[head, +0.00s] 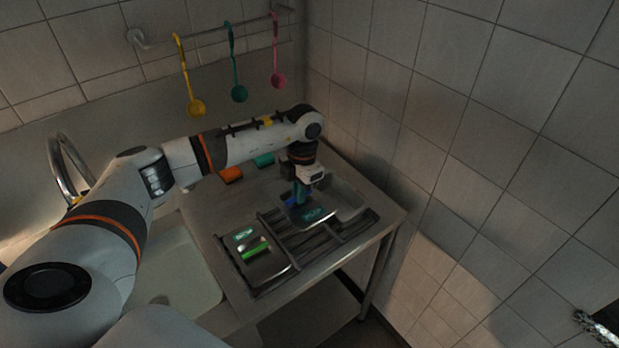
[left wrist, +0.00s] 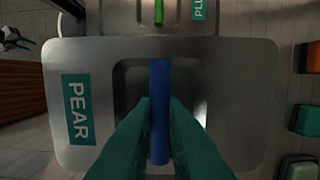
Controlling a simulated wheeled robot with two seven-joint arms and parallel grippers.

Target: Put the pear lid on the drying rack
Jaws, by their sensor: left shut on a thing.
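The pear lid (head: 318,215) is a grey metal plate with a teal label and a blue handle. In the left wrist view the lid (left wrist: 230,110) lies flat across the picture, its PEAR label at the left. My left gripper (head: 301,194) points down over it. Its teal fingers (left wrist: 159,110) are shut on the blue handle. The dark drying rack (head: 345,236) is at the counter's front right. The lid is over the rack's back right part; I cannot tell whether it touches the bars.
A second metal lid (head: 266,266) with a green handle lies on the rack's left part, close beside the pear lid. Orange (head: 231,174) and teal (head: 264,160) blocks are at the back. Tiled walls border the counter.

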